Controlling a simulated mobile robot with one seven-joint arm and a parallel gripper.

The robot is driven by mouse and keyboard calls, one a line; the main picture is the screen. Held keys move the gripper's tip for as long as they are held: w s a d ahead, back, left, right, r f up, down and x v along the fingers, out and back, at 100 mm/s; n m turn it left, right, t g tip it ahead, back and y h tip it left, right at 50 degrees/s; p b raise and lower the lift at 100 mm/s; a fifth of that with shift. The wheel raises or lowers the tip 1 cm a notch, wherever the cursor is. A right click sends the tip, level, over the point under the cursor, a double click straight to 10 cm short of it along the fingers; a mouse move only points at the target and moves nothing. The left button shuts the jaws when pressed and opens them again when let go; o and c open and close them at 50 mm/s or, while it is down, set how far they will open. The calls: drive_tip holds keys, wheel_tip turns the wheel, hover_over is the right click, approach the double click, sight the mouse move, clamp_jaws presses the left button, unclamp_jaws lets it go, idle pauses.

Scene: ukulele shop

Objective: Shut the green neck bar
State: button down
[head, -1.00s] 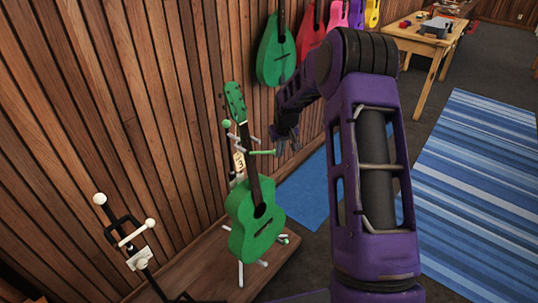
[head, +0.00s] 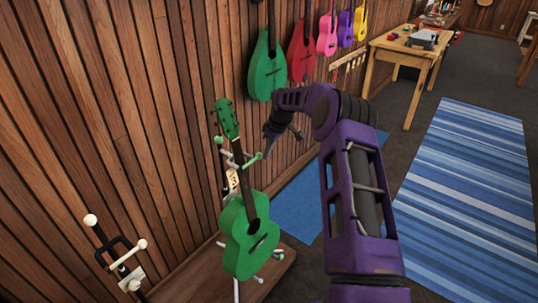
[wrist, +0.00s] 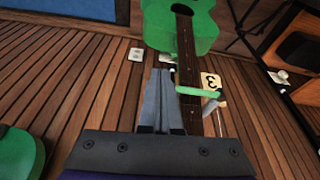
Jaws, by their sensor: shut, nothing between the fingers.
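A green guitar (head: 249,236) stands upright on a stand by the wood wall. It also shows in the wrist view (wrist: 207,28). The green neck bar (head: 251,162) sticks out to the right beside the guitar's neck in the head view. In the wrist view the bar (wrist: 202,92) crosses in front of the neck, and a numbered tag (wrist: 211,83) is next to it. My gripper (head: 268,133) is shut and empty, just above and right of the bar's end. In the wrist view its fingertips (wrist: 161,73) are close to the bar's end; I cannot tell whether they touch.
A second stand with white knobs (head: 141,244) is at the lower left. A green instrument (head: 267,73) and a red one (head: 302,50) hang on the wall behind my gripper. A wooden table (head: 415,50) is at the back right. Blue striped rug (head: 460,200) covers open floor.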

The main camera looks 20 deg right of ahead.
drive_tip(key=shift+w+a, duration=0.1)
drive_tip(key=shift+w, duration=0.15)
drive_tip(key=shift+a, duration=0.1)
idle(0.5)
